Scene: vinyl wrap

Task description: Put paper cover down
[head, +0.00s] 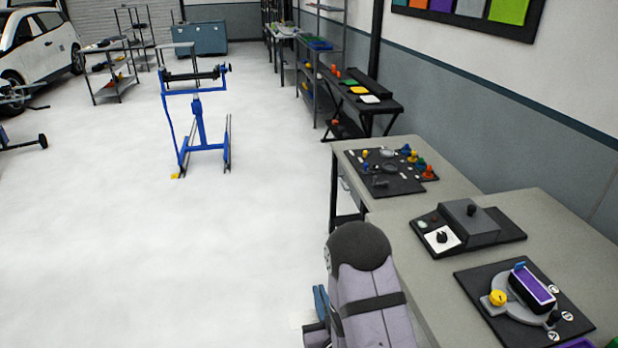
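I cannot pick out a paper cover for certain. On the nearer bench, a black block with a purple top (535,287) sits on a round grey fixture (517,309) on a black board. A blue piece is at its far end, and a yellow knob (497,298) is beside it. Behind that board, a dark box device (468,224) has a white panel with a black knob (442,237). A grey link of my arm stands at the bottom middle. My gripper is not in view.
The grey bench top (400,222) runs along the right. A black board with several small coloured parts (390,172) lies farther back. A blue stand (200,125) is on the open white floor (110,230). Purple and green things are cut off at the lower right.

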